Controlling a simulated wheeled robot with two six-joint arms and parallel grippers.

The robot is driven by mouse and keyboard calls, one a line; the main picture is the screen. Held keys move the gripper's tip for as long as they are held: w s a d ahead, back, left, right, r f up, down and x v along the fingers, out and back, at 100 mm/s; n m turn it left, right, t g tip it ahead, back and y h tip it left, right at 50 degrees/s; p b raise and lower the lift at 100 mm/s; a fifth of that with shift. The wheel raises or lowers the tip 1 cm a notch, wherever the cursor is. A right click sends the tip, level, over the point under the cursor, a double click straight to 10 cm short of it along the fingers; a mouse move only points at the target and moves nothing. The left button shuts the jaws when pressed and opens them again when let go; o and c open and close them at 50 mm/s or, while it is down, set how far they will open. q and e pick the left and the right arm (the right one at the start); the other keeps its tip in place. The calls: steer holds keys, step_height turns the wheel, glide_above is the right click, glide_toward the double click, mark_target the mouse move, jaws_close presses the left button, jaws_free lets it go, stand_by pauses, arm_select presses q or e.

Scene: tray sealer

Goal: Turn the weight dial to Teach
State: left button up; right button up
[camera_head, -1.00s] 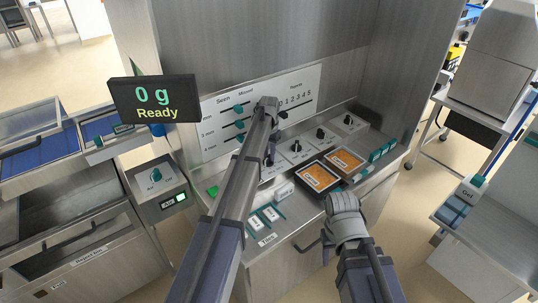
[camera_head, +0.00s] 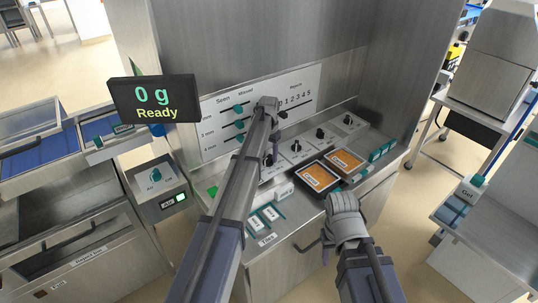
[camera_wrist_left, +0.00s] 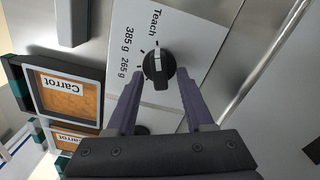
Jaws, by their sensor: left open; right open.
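The weight dial (camera_wrist_left: 158,68) is a black knob with a pale line, on a white plate marked Teach, 385 g and 265 g in the left wrist view. Its pale line appears to point toward the Teach mark. My left gripper (camera_wrist_left: 158,78) is open, with one finger on each side of the dial; I cannot tell whether they touch it. In the head view my left arm hides much of this area, and I cannot tell there which knob is the weight dial. My right gripper (camera_head: 345,204) is open and empty in front of the machine.
Two orange carrot trays (camera_head: 317,177) sit on the machine's ledge near my right gripper. Several other black knobs (camera_head: 320,133) line the sloped panel. A display (camera_head: 153,98) reads 0 g, Ready. An Air knob (camera_head: 155,174) is at the left.

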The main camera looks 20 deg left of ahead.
mark_target(269, 156)
arm_select(q)
steer(key=shift+r, duration=0.15)
step_height(269, 156, up, 8)
steer(key=p, duration=0.8)
steer(key=shift+f, duration=0.2)
steer(key=s+d, duration=0.5)
steer(key=s, duration=0.7)
steer(key=s+d, duration=0.6)
steer(key=s, duration=0.7)
steer(key=s+d+y, duration=0.1)
steer(key=s+d, duration=0.5)
steer(key=s, duration=0.6)
steer(key=shift+s+m, duration=0.2)
steer(key=shift+m, duration=0.1)
steer(key=shift+a, duration=0.1)
